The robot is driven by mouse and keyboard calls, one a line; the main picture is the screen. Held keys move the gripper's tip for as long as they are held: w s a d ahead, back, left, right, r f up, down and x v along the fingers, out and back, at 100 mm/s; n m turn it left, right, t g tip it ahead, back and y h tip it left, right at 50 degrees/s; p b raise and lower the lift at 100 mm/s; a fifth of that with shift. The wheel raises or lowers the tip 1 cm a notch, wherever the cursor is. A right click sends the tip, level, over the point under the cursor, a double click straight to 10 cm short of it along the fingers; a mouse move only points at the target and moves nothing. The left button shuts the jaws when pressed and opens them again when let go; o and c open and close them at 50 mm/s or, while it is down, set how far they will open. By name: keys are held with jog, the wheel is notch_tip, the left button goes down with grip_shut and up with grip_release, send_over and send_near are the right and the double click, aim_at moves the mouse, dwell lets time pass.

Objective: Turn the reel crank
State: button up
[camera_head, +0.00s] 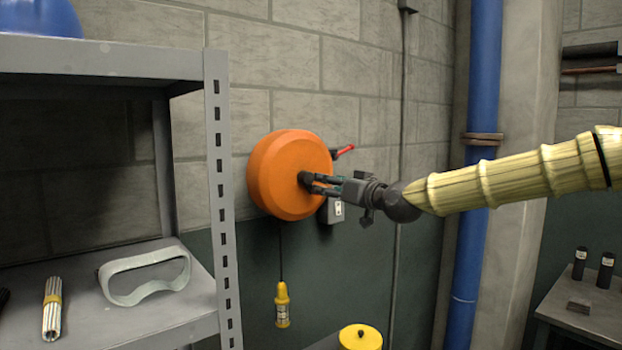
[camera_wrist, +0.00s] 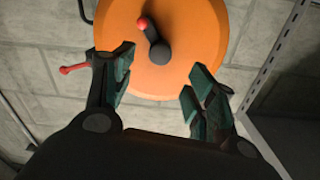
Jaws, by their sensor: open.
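The orange reel (camera_head: 278,175) is mounted on the block wall, right of the grey shelf. In the wrist view the reel (camera_wrist: 190,70) fills the upper middle. Its crank (camera_wrist: 153,38) is a dark arm with a red knob (camera_wrist: 142,22) and a round dark hub. My gripper (camera_head: 308,184) is at the reel's front face in the head view, and its fingers hide most of the crank there. In the wrist view my gripper (camera_wrist: 158,78) is open, with green-padded fingers apart and nothing between them. The crank hub lies just beyond the gap. I cannot tell if the fingers touch the reel.
A red-handled lever (camera_head: 344,151) sticks out behind the reel. A grey box (camera_head: 331,211) is below it. A yellow pendant (camera_head: 282,304) hangs under the reel. The grey shelf (camera_head: 221,180) stands close on the left. A blue pipe (camera_head: 475,200) rises on the right.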

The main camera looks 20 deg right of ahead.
aim_at(310, 179)
jog(key=shift+p+x, duration=1.6)
jog(key=shift+x, duration=2.85)
jog(key=c, duration=1)
jog(key=shift+c, duration=0.2)
jog(key=shift+f+m+b, duration=0.1)
jog(key=shift+m+b, duration=0.3)
jog(key=shift+b, duration=0.4)
jog(key=o, duration=1)
jog(key=shift+o, duration=0.2)
